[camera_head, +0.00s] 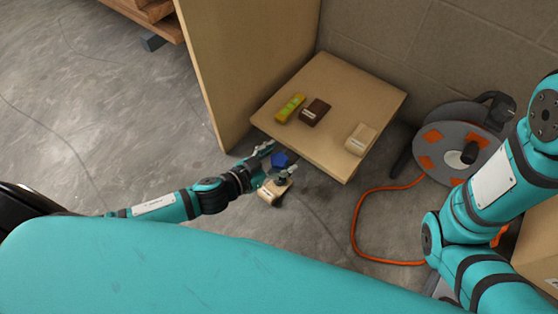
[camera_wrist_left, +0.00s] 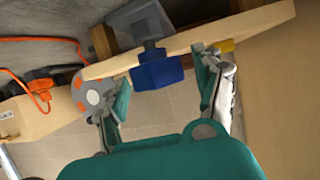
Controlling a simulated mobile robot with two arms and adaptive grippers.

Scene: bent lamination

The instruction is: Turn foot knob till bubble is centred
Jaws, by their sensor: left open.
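The blue foot knob (camera_head: 280,160) sits under the front edge of a pale wooden board (camera_head: 340,95). In the left wrist view the knob (camera_wrist_left: 157,71) is a faceted blue block on a grey stem. My left gripper (camera_head: 274,163) is open, with one finger on each side of the knob. In the wrist view gaps show between the knob and both fingers. A yellow-green level (camera_head: 290,108) lies on the board near its left edge. Its bubble is too small to read. My right gripper is out of view; only the right arm shows.
A dark brown block (camera_head: 314,112) and a beige block (camera_head: 361,139) lie on the board. A tall wooden panel (camera_head: 240,60) stands close on its left. A grey cable reel (camera_head: 460,140) with an orange cord (camera_head: 356,225) is at the right. Grey floor lies open at the left.

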